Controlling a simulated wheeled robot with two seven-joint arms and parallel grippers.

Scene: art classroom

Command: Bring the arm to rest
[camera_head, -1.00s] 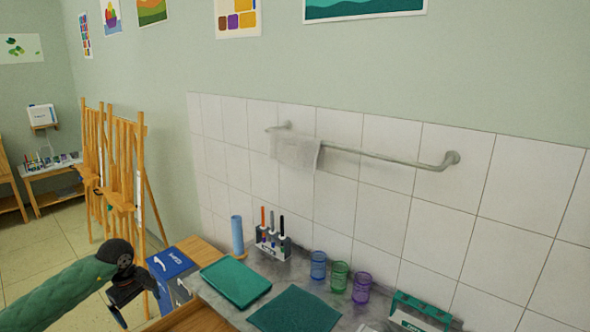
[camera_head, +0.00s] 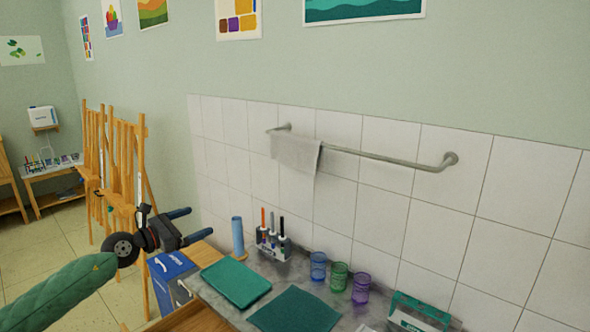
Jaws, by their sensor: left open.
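My left arm comes in from the lower left in a green sleeve. Its black gripper (camera_head: 190,226) is open and empty, with two dark blue fingers pointing right and a gap between them. It is in the air above the blue box (camera_head: 172,268) and left of the blue cylinder (camera_head: 237,235). My right gripper is not in view.
A counter holds a green tray (camera_head: 236,281), a dark green cloth (camera_head: 296,311), a marker holder (camera_head: 272,244) and three coloured cups (camera_head: 339,276). A grey towel (camera_head: 296,152) hangs on a wall rail (camera_head: 390,159). Wooden easels (camera_head: 124,170) stand behind the gripper.

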